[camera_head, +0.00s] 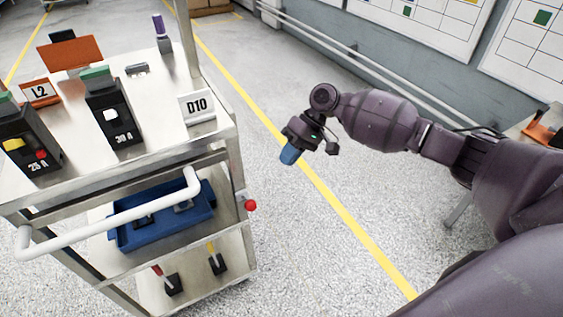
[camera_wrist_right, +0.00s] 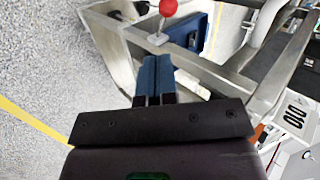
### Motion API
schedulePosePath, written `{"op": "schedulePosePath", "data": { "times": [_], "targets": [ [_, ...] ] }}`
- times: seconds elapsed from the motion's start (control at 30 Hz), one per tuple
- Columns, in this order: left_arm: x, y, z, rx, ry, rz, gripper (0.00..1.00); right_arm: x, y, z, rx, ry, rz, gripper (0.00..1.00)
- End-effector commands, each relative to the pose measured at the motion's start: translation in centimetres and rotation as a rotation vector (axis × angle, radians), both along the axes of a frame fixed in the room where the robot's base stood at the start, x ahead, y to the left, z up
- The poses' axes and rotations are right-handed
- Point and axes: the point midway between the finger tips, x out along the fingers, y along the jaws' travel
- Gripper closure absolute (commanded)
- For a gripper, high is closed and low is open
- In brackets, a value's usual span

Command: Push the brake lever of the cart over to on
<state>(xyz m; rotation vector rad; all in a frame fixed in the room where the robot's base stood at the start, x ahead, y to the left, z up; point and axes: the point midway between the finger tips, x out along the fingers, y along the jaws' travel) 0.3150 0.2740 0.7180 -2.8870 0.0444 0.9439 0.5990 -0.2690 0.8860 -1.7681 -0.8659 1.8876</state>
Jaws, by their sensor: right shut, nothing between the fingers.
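The cart (camera_head: 160,112) stands on the left in the head view. Its brake lever ends in a red ball knob (camera_head: 250,205) that sticks out from the cart's right side, below the top. In the right wrist view the red knob (camera_wrist_right: 168,7) sits at the top edge, on a short stem above a light bracket. My right gripper (camera_head: 290,155) is shut and empty, with blue fingers pointing down, in the air to the right of the cart and apart from the knob. The fingers (camera_wrist_right: 155,75) point towards the lever in the right wrist view. My left gripper is not in view.
A blue tray (camera_head: 160,235) sits on the shelf below. The floor right of the cart, with a yellow line (camera_head: 340,208), is clear.

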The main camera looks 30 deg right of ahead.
Motion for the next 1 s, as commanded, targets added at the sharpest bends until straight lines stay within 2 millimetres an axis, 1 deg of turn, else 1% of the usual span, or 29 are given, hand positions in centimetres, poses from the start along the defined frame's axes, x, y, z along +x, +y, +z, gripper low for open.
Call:
{"op": "schedulePosePath", "data": {
  "times": [0.03, 0.23, 0.4, 0.5, 0.7, 0.83, 1.0],
  "targets": [
    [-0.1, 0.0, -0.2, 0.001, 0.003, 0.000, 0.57, -0.2, 0.6, -0.8, 0.002, 0.003, 0.003, 1.00],
    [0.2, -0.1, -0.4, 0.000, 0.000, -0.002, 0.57, -0.5, 3.0, -3.4, 0.002, 0.002, 0.003, 1.00],
    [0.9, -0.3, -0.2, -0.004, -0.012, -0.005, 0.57, -0.9, 5.0, -5.6, 0.002, 0.002, 0.002, 1.00],
    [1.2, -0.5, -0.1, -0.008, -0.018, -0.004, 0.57, -1.0, 6.2, -6.6, 0.001, 0.001, 0.002, 1.00],
    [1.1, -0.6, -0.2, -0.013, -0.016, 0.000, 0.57, -1.3, 8.1, -7.8, 0.001, -0.001, 0.001, 1.00],
    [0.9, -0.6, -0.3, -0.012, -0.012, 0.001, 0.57, -1.4, 8.6, -8.2, 0.000, -0.001, -0.001, 1.00],
    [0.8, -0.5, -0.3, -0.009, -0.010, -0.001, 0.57, -1.4, 8.7, -8.3, 0.000, -0.001, -0.001, 1.00]
  ]
}}
